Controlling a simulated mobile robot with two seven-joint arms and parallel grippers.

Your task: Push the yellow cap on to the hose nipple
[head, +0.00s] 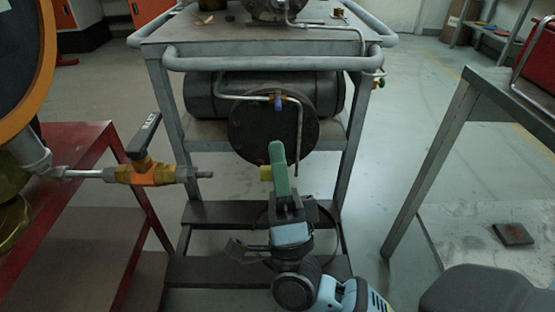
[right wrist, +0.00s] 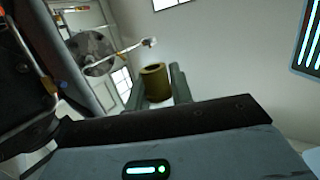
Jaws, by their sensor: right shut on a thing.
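The yellow cap (head: 266,173) is held at the fingertips of my right gripper (head: 279,162), whose green fingers point up. In the right wrist view the cap (right wrist: 154,80) is a brass-coloured open tube between the two fingers (right wrist: 158,88). The hose nipple (head: 203,175) is the grey end of the valve assembly, left of the cap. A clear gap separates them, at about the same height in the head view. My left gripper is not in view.
The orange valve body (head: 155,174) with its black lever (head: 144,136) joins the nipple. Behind stands a grey cart (head: 165,60) carrying a dark tank (head: 205,95). A red-framed stand (head: 75,200) is at left, a grey table (head: 510,90) at right.

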